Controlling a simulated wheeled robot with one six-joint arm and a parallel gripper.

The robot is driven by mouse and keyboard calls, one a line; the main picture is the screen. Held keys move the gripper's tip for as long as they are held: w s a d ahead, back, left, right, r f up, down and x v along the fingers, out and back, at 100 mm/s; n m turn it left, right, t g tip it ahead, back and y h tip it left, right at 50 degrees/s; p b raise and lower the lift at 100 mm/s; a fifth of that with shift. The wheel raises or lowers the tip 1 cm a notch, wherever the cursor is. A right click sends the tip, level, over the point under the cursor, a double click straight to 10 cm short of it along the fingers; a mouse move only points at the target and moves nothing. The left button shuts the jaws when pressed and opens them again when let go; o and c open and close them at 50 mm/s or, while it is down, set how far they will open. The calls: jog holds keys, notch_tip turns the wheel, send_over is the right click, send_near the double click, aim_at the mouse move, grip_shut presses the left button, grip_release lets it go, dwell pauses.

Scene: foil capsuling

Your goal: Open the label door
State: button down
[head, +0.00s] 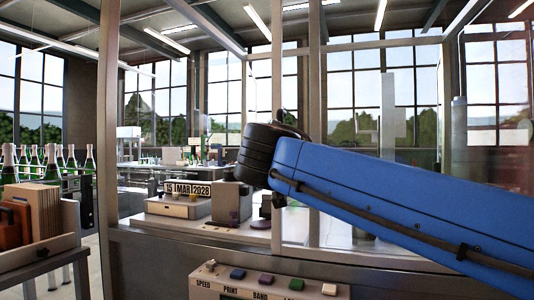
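A machine enclosure with upright metal posts (109,120) and clear panels fills the middle and right. I cannot tell for certain which panel is the label door, or whether it is open or shut. A dark upright fitting (86,200) is beside the left post. Inside stands a printing unit (180,207) with a "15 MAR 2028" display. My blue arm link crosses from the lower right to the centre, ending in a black ribbed joint in front of the middle posts. My gripper does not show.
A control panel (262,284) with several coloured buttons juts out at the bottom centre. At the left, a wooden crate (45,247) holds upright boards, with green bottles (89,160) behind it. A narrow strip of floor shows between crate and machine.

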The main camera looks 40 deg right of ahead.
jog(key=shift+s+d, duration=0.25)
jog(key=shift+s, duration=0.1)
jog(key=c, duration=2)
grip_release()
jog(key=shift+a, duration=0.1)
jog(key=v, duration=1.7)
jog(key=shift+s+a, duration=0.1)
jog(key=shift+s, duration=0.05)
